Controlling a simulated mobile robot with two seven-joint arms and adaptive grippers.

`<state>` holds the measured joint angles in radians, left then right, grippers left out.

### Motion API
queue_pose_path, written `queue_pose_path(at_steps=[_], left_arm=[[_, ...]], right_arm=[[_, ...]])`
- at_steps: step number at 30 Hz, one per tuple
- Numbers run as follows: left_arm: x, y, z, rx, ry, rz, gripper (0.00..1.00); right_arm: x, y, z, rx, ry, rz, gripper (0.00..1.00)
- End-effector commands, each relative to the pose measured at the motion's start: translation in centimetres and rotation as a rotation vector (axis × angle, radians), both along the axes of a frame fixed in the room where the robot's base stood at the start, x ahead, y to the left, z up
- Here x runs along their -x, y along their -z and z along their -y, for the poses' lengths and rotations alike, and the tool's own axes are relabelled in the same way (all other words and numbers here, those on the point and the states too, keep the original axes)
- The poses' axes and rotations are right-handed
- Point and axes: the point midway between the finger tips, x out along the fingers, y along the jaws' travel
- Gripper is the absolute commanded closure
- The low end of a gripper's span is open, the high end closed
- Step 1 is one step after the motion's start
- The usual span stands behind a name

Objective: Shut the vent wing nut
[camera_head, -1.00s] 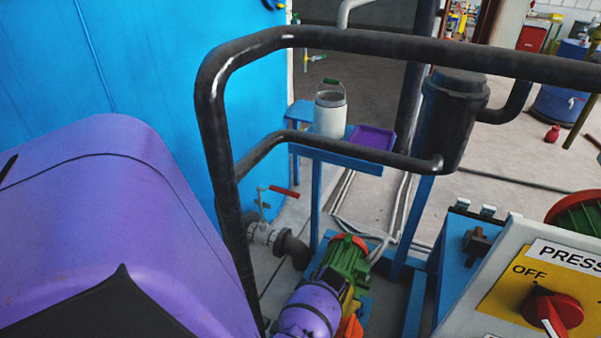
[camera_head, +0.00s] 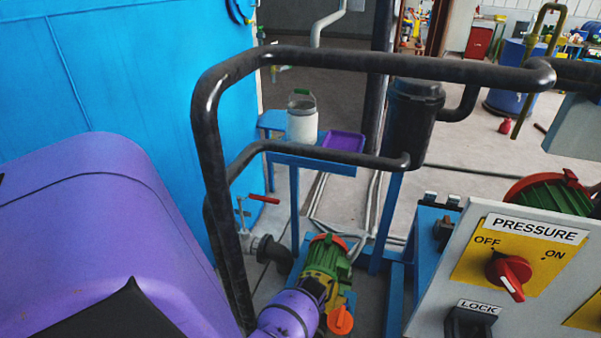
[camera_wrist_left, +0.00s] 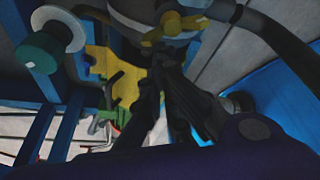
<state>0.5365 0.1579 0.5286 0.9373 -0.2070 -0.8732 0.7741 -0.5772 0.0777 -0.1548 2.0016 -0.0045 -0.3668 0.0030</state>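A brass-yellow winged piece (camera_wrist_left: 174,27), which looks like the vent wing nut, shows at the top of the left wrist view. It sits below the rim of a grey round part. The dark fingers of my left gripper (camera_wrist_left: 168,72) point up toward it from below. The fingertips appear close to it, but I cannot tell whether they touch it. The fingers are dark and overlap the background, so their opening is unclear. The wing nut cannot be made out in the head view. Neither gripper shows in the head view.
A black tubular rail (camera_head: 350,62) crosses the head view. Behind it are a grey canister (camera_head: 302,122) and a purple tray (camera_head: 343,141) on a blue stand. A control panel (camera_head: 470,240) with a red PRESSURE knob (camera_head: 509,273) stands at right. A green-and-purple pump (camera_head: 290,310) is low.

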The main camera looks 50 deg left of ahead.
Motion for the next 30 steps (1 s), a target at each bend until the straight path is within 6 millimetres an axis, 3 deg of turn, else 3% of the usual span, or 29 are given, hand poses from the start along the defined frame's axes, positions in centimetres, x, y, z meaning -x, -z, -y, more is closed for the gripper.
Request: queue_pose_path(at_steps=[6, 14, 30], left_arm=[[-0.4, -0.2, 0.8, 0.001, 0.194, 0.003, 1.00], [-0.4, -0.1, 1.6, 0.001, 0.373, 0.000, 1.00], [-0.4, 0.1, 2.3, 0.003, 0.366, -0.001, 1.00]], right_arm=[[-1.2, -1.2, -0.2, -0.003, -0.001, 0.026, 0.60], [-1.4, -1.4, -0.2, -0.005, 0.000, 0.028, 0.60], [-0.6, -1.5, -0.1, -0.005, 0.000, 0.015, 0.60]])
